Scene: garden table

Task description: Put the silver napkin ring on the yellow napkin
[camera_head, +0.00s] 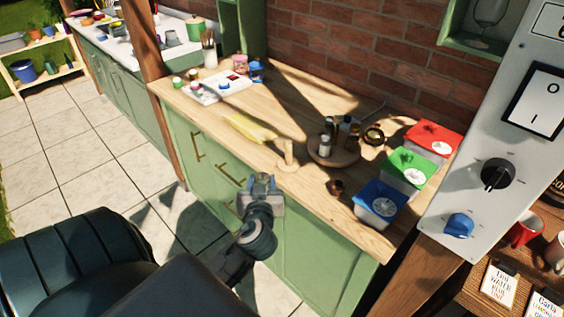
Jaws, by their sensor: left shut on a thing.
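The yellow napkin (250,128) lies on the wooden counter, left of a small wooden post on a base (287,156). My left gripper (262,181) is at the counter's front edge, nearer to me than the napkin and slightly right of it. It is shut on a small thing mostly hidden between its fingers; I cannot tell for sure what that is. I cannot make out the silver napkin ring anywhere on the counter. My right gripper is not in view.
A round wooden board (333,152) with several bottles stands right of the post. Blue (380,203), green (407,168) and red (433,138) containers line the right end. A white tray (219,88) is at the left. Bare counter surrounds the napkin.

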